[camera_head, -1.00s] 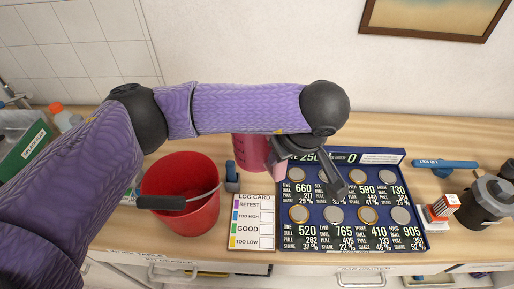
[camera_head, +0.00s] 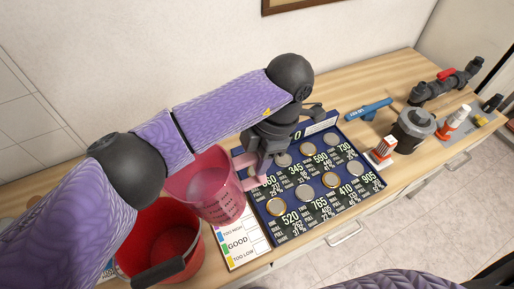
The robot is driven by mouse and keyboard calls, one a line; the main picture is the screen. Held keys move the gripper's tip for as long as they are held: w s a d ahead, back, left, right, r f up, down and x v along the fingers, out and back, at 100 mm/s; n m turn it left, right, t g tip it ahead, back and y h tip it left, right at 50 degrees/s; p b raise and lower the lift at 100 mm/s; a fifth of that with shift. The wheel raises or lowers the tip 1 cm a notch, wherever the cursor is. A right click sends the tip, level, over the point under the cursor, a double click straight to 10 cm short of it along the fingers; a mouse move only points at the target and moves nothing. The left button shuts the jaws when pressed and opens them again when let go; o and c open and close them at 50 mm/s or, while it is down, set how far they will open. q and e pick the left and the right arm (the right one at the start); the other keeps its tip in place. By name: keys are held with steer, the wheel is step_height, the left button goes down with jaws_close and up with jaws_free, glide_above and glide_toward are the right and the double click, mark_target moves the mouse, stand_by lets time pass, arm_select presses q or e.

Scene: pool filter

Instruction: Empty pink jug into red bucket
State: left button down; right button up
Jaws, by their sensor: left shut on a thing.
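The pink jug (camera_head: 212,196) is translucent with measuring marks and a pink handle on its right side. My left gripper (camera_head: 246,164) is shut on the jug's handle. The jug appears to lean a little, its wide mouth partly hidden by my left arm. It overlaps the upper right of the red bucket in the picture; I cannot tell its height or how much is in it. The red bucket (camera_head: 157,235) stands open at the lower left, partly behind my left arm, with a black grip on its wire handle. My right gripper is out of view.
The log card (camera_head: 237,243) lies right of the bucket. A dark blue board (camera_head: 291,222) with several round discs lies beside it. Farther right are a blue tool (camera_head: 369,110), a grey pot (camera_head: 413,128) and black pipe fittings (camera_head: 446,84). The counter's front edge is close.

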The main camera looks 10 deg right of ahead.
mark_target(234, 171)
arm_select(q)
steer(key=a+r+h+p, duration=0.1)
steer(key=p, duration=0.1)
steer(key=r+h+p, duration=0.1)
steer(key=r+p, duration=0.1)
steer(key=a+r+h+p, duration=0.1)
steer(key=r+h, duration=0.1)
steer(key=shift+s+a+t+p, duration=0.2)
steer(key=shift+a+t+p, duration=0.1)
steer(key=shift+a+p, duration=0.1)
steer(key=shift+s+a+f+h+b, duration=0.2)
steer(key=shift+a+f+h+b, duration=0.8)
steer(key=shift+a+f+h, duration=0.15)
steer(key=shift+s+a+r+t+h+b, duration=0.1)
steer(key=shift+a+r+t+h+b, duration=0.1)
steer(key=shift+a+h, duration=0.4)
steer(key=shift+s+a+r+t+h+b, duration=0.1)
steer(key=shift+a+t+h+b, duration=0.1)
steer(key=shift+a+h, duration=0.35)
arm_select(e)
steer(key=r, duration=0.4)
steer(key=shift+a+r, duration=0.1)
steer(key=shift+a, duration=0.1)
arm_select(q)
steer(key=shift+d, duration=0.1)
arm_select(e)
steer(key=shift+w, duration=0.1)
arm_select(q)
steer(key=shift+f, duration=0.1)
